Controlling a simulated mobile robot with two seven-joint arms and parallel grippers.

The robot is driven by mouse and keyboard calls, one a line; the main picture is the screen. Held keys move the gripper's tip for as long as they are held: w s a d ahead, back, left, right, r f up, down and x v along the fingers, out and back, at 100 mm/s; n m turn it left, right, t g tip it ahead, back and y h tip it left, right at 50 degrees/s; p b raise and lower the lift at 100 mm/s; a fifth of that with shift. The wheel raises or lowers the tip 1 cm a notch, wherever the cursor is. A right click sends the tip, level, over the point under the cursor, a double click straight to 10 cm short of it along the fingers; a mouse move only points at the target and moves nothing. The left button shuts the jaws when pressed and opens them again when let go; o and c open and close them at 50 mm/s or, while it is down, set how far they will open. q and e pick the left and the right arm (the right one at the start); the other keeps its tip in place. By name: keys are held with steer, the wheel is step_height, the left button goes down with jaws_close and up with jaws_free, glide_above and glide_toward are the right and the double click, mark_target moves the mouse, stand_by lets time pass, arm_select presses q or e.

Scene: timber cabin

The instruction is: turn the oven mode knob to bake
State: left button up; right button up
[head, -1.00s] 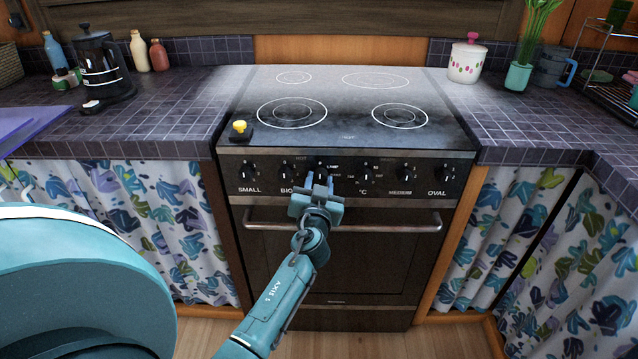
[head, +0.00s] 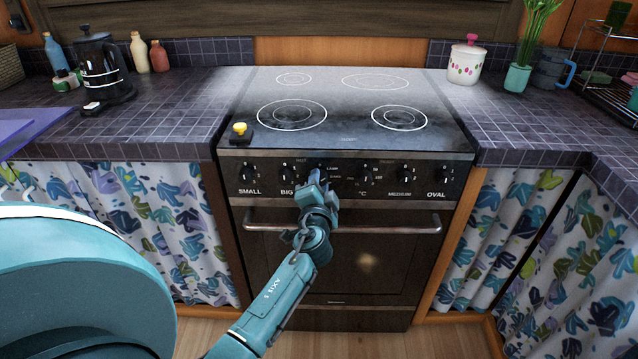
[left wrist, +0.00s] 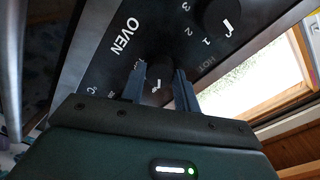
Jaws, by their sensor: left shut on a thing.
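The oven (head: 340,260) has a black front panel with a row of black knobs. My left gripper (head: 312,178) is at the panel, over the place of the third knob from the left, which it hides in the head view. In the left wrist view, the oven mode knob (left wrist: 158,80) sits between the two fingers of my left gripper (left wrist: 160,88), which is shut on it. The knob carries a white pointer mark; the setting it points to is too small to tell. "OVEN" is printed beside it. My right gripper is not in view.
Another knob (left wrist: 221,17) with numbers is close to the fingers. The oven handle (head: 400,222) runs across below the panel. A yellow-topped black item (head: 240,131) stands at the cooktop's front left corner. A coffee maker (head: 103,68) stands on the left counter.

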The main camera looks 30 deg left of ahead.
arm_select(q)
steer(key=shift+w+r+m+p, duration=0.1)
steer(key=shift+m+p, duration=0.55)
steer(key=shift+m, duration=1.6)
steer(key=shift+r+m+p, duration=0.1)
steer(key=shift+m+p, duration=0.55)
steer(key=shift+m, duration=1.6)
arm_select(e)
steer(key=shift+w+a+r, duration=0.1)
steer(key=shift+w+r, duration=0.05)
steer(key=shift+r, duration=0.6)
arm_select(q)
steer(key=shift+f, duration=0.1)
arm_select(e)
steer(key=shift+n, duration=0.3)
arm_select(q)
steer(key=o, duration=1)
steer(key=shift+f, duration=0.1)
